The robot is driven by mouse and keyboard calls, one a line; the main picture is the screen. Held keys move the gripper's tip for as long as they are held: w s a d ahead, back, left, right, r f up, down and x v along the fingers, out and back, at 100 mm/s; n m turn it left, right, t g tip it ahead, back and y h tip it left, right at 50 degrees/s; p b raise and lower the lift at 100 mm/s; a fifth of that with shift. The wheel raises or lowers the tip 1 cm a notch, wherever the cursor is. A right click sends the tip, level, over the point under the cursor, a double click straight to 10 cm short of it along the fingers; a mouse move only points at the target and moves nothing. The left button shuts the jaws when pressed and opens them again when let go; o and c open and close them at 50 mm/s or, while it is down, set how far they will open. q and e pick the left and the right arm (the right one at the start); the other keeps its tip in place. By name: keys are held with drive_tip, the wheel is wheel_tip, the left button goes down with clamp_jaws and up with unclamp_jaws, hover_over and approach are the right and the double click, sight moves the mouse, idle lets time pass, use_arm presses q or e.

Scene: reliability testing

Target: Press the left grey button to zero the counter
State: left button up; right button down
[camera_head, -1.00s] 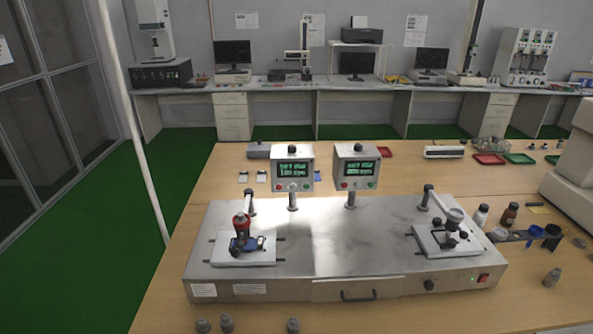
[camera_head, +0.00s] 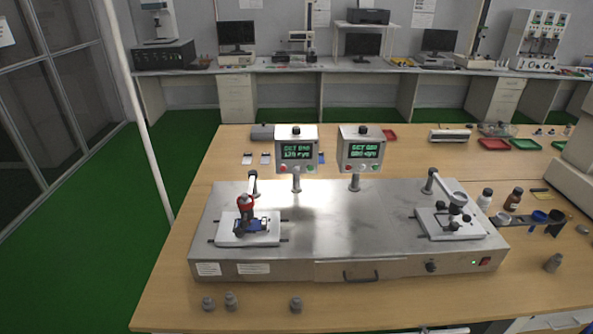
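The left counter box (camera_head: 296,149) stands on a short post on the metal test machine (camera_head: 330,215). It has a green lit screen (camera_head: 297,150) and a row of small buttons below it. A red button (camera_head: 284,168) is at the left of that row and a green one (camera_head: 308,168) at the right. A grey button between them is too small to make out clearly. A similar right counter box (camera_head: 361,149) stands beside it. Neither of my grippers is in view.
A clamp with a red part (camera_head: 245,203) sits on the machine's left plate, and another fixture (camera_head: 455,210) on its right. Several small grey weights (camera_head: 231,301) stand on the wooden table (camera_head: 175,280) in front. Bottles (camera_head: 514,199) stand at the right.

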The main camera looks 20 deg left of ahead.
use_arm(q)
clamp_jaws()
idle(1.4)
